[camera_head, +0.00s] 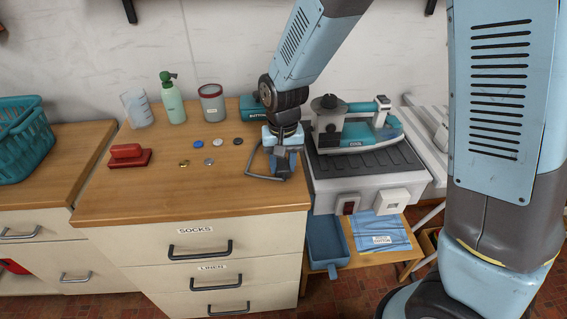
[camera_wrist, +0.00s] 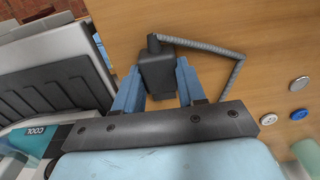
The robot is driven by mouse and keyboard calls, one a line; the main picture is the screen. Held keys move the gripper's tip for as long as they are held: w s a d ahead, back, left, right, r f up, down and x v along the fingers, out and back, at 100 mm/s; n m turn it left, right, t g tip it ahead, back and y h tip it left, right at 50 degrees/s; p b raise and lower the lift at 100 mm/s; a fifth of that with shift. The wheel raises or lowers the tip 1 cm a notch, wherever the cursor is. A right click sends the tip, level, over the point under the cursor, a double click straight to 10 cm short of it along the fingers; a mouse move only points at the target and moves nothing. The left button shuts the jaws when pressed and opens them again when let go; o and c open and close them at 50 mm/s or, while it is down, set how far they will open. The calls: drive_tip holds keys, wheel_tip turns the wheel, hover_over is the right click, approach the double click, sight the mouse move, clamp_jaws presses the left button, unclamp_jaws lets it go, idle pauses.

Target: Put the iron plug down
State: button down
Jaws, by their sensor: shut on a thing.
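My gripper (camera_head: 283,151) is low over the right part of the wooden dresser top. In the wrist view my gripper (camera_wrist: 160,88) has its two blue fingers shut on the iron plug (camera_wrist: 158,68), a dark grey block with a grey cord curving off to the right. In the head view the plug is mostly hidden by the gripper, and the cord (camera_head: 256,161) loops beside it near the dresser's front edge. The plug is at or just above the wood; I cannot tell whether it touches. The iron (camera_head: 362,128) stands on a grey ironing station to the right.
Several buttons (camera_head: 198,145) lie left of the gripper. A red brush-like block (camera_head: 127,155), a glass (camera_head: 137,109), a green bottle (camera_head: 173,100), a tin (camera_head: 211,103) and a teal box (camera_head: 254,107) stand around the dresser top. The ironing station (camera_head: 365,176) borders its right side. The front middle is clear.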

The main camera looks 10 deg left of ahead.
sight(283, 164)
drive_tip(key=c, duration=0.6)
unclamp_jaws()
drive_tip(key=shift+f, duration=0.15)
drive_tip(key=shift+o, duration=0.2)
wheel_tip(283, 164, up, 11)
drive_tip(key=d+r+t, duration=0.1)
drive_tip(key=d+r, duration=0.6)
drive_tip(key=d, duration=0.3)
drive_tip(key=s+d+r+m+t, duration=0.1)
drive_tip(key=s+d+r, duration=0.1)
drive_tip(key=d, duration=0.5)
drive_tip(key=s+d+r+m+t, duration=0.1)
drive_tip(key=s+d+r+t, duration=0.1)
drive_tip(key=s+d, duration=0.3)
drive_tip(key=s+d+r+t, duration=0.1)
drive_tip(key=s+d+r, duration=0.3)
drive_tip(key=d, duration=0.4)
drive_tip(key=shift+d+m+t, duration=0.3)
drive_tip(key=shift+d+m, duration=0.1)
